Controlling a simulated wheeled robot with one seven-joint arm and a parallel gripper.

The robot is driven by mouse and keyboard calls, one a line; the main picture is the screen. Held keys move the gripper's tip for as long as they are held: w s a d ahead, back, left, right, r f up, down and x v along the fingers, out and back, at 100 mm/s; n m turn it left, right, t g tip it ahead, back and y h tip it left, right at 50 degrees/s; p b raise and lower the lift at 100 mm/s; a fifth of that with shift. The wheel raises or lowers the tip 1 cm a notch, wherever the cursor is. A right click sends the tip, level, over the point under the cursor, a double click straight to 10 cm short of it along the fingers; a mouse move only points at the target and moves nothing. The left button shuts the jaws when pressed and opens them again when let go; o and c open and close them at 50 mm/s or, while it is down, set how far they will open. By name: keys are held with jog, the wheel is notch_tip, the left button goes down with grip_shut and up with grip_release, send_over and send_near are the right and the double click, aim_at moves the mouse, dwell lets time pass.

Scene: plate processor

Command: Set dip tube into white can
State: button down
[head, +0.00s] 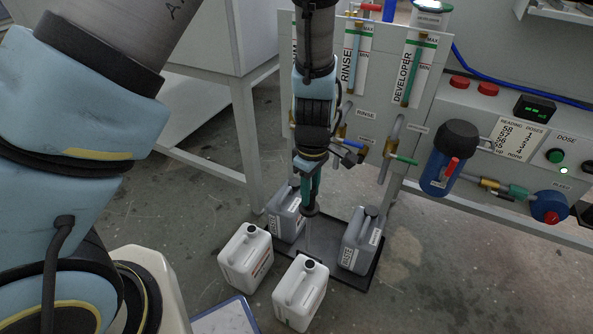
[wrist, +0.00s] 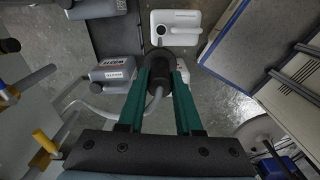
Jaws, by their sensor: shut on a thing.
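My gripper (head: 310,190) points down and is shut on the dip tube (head: 308,232), just below its fingers. The tube has a round black collar, which also shows between the teal fingers in the wrist view (wrist: 158,60). Its thin pale lower part hangs among the cans, apart from both white cans as far as I can see. One white can (head: 246,260) stands at the left and another white can (head: 299,294) stands in front. Each has a dark round spot on top; I cannot tell cap from opening. One white can (wrist: 180,18) shows ahead of the collar in the wrist view.
The processor's panel with tubes and gauges (head: 425,85) rises behind. A grey hose (wrist: 92,108) curves from the collar. Open floor lies to the right.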

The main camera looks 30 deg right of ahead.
aim_at(314, 209)
jog(key=shift+s+d+f+b, duration=0.2)
jog(key=shift+s+f+b, duration=0.15)
jog(key=shift+s+f, duration=0.5)
jog(key=shift+w+f+b, duration=0.1)
jog(key=shift+f+b, duration=1.75)
jog(key=shift+b, duration=0.15)
jog(key=shift+r+p, duration=0.1)
jog(key=shift+p, duration=0.3)
jog(key=shift+f, duration=0.35)
jog(key=shift+f+b, duration=0.3)
jog(key=shift+f, duration=0.65)
jog(key=shift+f+b, duration=0.95)
jog(key=shift+f, duration=1)
